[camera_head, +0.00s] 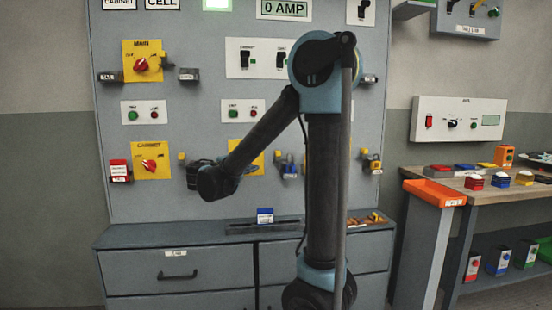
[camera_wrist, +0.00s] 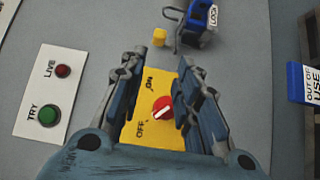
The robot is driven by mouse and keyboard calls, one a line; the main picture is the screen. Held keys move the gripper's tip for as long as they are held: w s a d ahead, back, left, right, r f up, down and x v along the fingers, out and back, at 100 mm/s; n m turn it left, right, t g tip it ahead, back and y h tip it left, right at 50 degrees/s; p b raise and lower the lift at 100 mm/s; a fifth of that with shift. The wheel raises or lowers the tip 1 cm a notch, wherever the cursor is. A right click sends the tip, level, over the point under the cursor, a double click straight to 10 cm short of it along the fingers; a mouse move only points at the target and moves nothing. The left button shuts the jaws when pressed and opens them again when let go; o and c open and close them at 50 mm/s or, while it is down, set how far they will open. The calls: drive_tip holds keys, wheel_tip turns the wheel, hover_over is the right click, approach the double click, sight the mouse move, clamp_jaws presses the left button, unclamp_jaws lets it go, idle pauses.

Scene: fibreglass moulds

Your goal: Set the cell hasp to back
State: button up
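In the wrist view, a yellow switch plate (camera_wrist: 160,142) with a red knob (camera_wrist: 163,108), marked ON and OFF, lies between my fingers. The knob's white mark is on its OFF side. Beyond the plate are a small yellow block (camera_wrist: 159,37) and a blue lock (camera_wrist: 197,22) with a grey shackle and a LOCK tag. I cannot tell which part is the hasp. In the head view, the plate (camera_head: 257,158) is partly behind my arm, with the blue lock (camera_head: 288,166) to its right. My gripper (camera_wrist: 159,65) is open and empty, apart from the block and lock.
A TRY/LIVE button panel (camera_wrist: 52,93) and a blue OUT OF USE box (camera_wrist: 304,84) flank the plate. In the head view, MAIN (camera_head: 142,61) and CABINET (camera_head: 151,160) switches are left. Grey drawers (camera_head: 175,269) stand below; a wooden bench (camera_head: 478,188) is right.

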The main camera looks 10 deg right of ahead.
sight(276, 155)
drive_tip(key=x, duration=1.7)
drive_tip(key=shift+d+f, duration=0.1)
clamp_jaws()
